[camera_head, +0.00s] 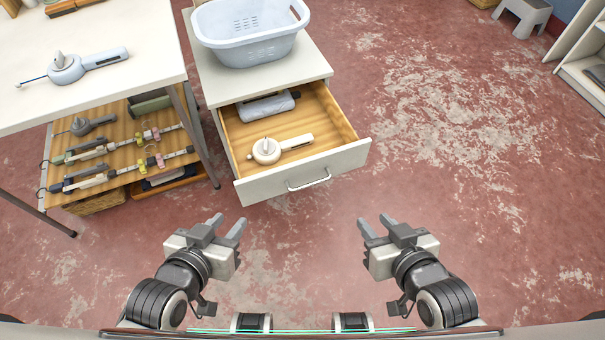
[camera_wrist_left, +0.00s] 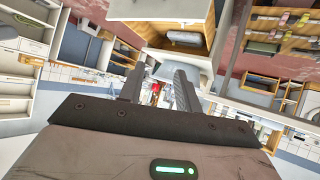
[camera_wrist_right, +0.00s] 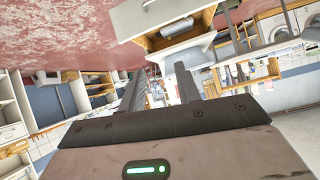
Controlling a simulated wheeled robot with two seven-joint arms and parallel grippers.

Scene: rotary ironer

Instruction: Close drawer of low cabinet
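The low cabinet (camera_head: 214,84) is white and stands in the upper middle of the head view. Its drawer (camera_head: 305,178) is pulled well out, with a white front and a thin bar handle (camera_head: 309,182). Inside the drawer lie a white tool with a round body (camera_head: 267,150) and a grey object (camera_head: 266,106). My left gripper (camera_head: 229,223) is open and empty, in front of the drawer to the lower left. My right gripper (camera_head: 376,223) is open and empty, to the lower right of the drawer. Neither touches the drawer. The drawer also shows upside down in both wrist views.
A light blue basket (camera_head: 250,52) stands on the cabinet top. A white table (camera_head: 150,48) with a tool on it is at the left, with a wooden shelf (camera_head: 110,178) of tools below. The floor (camera_head: 450,150) to the right is clear.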

